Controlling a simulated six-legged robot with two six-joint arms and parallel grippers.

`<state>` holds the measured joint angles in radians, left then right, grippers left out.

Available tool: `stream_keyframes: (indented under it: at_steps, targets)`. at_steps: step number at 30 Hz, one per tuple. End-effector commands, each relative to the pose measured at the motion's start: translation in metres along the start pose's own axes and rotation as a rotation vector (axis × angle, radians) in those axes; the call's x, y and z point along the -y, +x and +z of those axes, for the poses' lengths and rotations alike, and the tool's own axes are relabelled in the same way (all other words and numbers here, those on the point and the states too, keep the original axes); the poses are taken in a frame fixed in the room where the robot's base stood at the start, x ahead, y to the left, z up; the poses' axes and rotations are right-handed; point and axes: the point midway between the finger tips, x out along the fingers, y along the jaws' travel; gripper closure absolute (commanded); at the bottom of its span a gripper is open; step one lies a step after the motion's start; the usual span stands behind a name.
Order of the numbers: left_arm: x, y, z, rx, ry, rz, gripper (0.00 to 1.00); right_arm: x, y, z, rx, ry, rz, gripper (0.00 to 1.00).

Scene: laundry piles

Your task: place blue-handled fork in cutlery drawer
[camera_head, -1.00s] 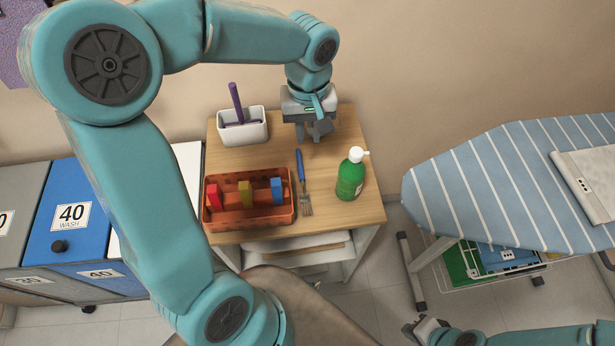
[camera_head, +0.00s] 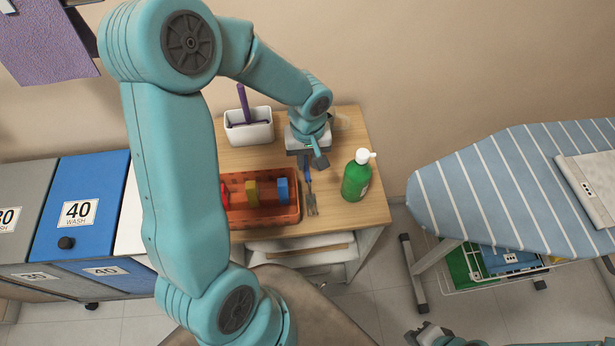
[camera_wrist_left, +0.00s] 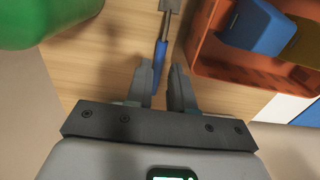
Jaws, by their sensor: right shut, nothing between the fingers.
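The blue-handled fork (camera_head: 311,197) lies on the small wooden table, its tines toward the front. In the left wrist view its blue handle (camera_wrist_left: 160,62) runs down to between my left fingers, with bare wood beside it. My left gripper (camera_head: 308,170) is low over the handle end, jaws apart; it also shows in the left wrist view (camera_wrist_left: 165,92). I cannot tell how far above the table the fingertips are. My right gripper (camera_head: 428,333) is shut and empty at the bottom edge, far from the table. No cutlery drawer is clearly recognisable.
An orange tray (camera_head: 262,218) with red, yellow and blue upright pieces stands left of the fork. A green pump bottle (camera_head: 355,182) stands close on the right. A white container (camera_head: 248,133) with a purple-handled item is behind. An ironing board (camera_head: 500,190) is at right.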

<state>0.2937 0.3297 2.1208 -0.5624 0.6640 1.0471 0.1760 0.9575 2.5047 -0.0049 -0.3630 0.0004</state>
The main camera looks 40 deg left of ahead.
Motion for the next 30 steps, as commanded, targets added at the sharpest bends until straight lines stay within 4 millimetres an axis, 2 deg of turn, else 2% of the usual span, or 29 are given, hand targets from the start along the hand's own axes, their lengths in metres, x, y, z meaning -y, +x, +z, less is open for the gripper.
stream_keyframes:
  at_steps: [6,9,16,18,30]
  targets:
    - [0.002,0.036,0.002,0.004,0.003,-0.002,0.78,0.001,-0.003,0.0,0.0,0.0,0.0,1.0]
    - [0.002,0.043,0.002,0.003,0.002,-0.001,0.78,0.001,-0.003,0.0,0.0,0.0,0.0,1.0]
    - [0.002,0.044,0.001,0.001,0.003,0.0,0.78,0.001,-0.003,0.0,0.0,0.0,0.0,1.0]
    - [0.002,0.044,0.001,0.001,0.002,0.0,1.0,0.001,-0.003,0.0,0.0,0.0,0.0,1.0]
    - [0.001,0.041,0.001,0.0,0.002,0.0,1.0,0.001,-0.003,0.0,0.0,0.0,0.0,1.0]
